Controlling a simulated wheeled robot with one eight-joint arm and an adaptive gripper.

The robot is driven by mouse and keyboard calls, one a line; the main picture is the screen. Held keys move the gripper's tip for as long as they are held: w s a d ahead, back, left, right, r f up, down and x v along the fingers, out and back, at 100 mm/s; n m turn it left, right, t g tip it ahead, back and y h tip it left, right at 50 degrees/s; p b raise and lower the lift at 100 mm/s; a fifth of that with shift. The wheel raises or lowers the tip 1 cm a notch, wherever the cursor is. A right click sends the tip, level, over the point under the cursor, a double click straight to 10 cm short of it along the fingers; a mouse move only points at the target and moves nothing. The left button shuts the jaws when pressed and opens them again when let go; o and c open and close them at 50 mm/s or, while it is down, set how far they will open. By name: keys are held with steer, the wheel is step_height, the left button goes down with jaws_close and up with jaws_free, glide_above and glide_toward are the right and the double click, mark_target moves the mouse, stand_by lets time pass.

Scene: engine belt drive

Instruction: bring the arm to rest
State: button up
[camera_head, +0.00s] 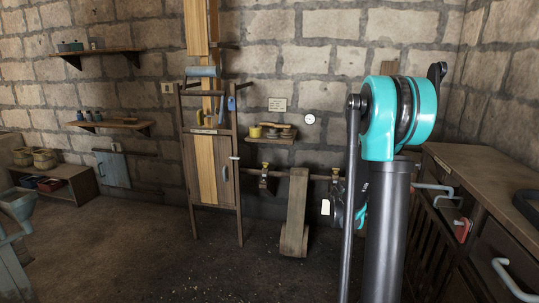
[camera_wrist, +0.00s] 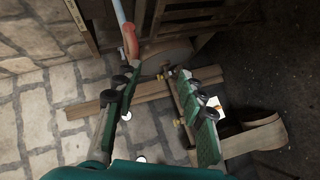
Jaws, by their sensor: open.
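In the wrist view my gripper (camera_wrist: 150,75) is open. Its two green fingers with black rollers stand apart, and nothing shows held between them. A wooden shaft or beam (camera_wrist: 150,90) and brass-coloured fittings lie beyond the fingers, against the stone wall. In the head view my turquoise and dark arm (camera_head: 400,115) stands at the right. A black and turquoise part of it shows low behind the dark column, beside the shaft (camera_head: 315,176). My fingers cannot be made out there. I cannot tell whether any finger touches the shaft or its fittings.
A broad belt-like wooden piece (camera_head: 295,215) slants from the shaft to the floor. A tall wooden cabinet frame (camera_head: 210,160) stands to its left. A workbench (camera_head: 475,190) with drawers and handles is close on the right. Open floor (camera_head: 180,270) lies in front and to the left.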

steer(key=s+a+f+m+g+y, duration=0.1)
steer(key=s+a+f+y, duration=0.2)
steer(key=s+a, duration=0.5)
steer(key=s+a+f+m+g+y, duration=0.1)
steer(key=s+a+f+y, duration=0.3)
steer(key=s+a, duration=0.5)
steer(key=s+a+f+g+y, duration=0.1)
steer(key=s+a+f+y, duration=0.2)
steer(key=s+a, duration=0.5)
steer(key=s+y, duration=0.1)
steer(key=s, duration=0.3)
steer(key=shift+s+a+f+m, duration=0.2)
steer(key=shift+s+a+m, duration=0.05)
steer(key=shift+s+m, duration=0.15)
